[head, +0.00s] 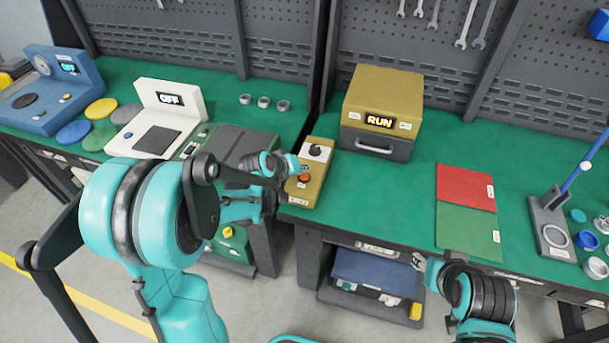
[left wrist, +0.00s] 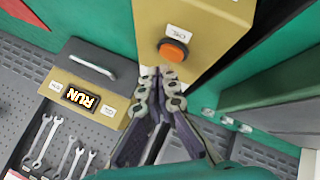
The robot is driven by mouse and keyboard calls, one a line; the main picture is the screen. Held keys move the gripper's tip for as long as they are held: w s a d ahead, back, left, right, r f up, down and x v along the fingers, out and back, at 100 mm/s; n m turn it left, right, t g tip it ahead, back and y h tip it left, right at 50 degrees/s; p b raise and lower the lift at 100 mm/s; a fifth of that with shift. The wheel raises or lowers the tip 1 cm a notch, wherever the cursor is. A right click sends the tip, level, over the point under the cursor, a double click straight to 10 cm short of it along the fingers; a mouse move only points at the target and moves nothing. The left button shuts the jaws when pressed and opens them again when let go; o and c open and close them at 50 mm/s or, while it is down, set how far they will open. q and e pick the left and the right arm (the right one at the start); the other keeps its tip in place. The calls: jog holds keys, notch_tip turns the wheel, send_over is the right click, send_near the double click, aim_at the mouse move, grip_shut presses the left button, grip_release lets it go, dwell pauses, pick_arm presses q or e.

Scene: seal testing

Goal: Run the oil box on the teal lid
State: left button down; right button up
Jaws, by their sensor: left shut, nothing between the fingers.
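The gold box (head: 383,98) with a dark drawer front and handle stands at the back of the green bench; its display reads RUN. It also shows in the left wrist view (left wrist: 118,95), its drawer looking shut. A gold control box (head: 312,185) beside it has a dark knob and an orange button (left wrist: 174,50) with a label that seems to read OIL. My left gripper (left wrist: 160,72) is shut and empty, its fingertips close to the button; contact cannot be told. My right gripper (head: 418,261) is low at the bench's front edge, its jaws unclear. A teal disc (head: 577,215) lies at the far right.
Red (head: 464,184) and green (head: 467,229) mats lie right of the gold box. A stand with a blue lever (head: 580,170) and several small round parts are at the far right. A white device reading OFF (head: 168,99) stands on the left bench.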

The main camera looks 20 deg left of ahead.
aim_at(303, 178)
pick_arm(q)
notch_tip(303, 178, up, 5)
jog(key=p, duration=0.4)
dwell(0.4)
dwell(2.4)
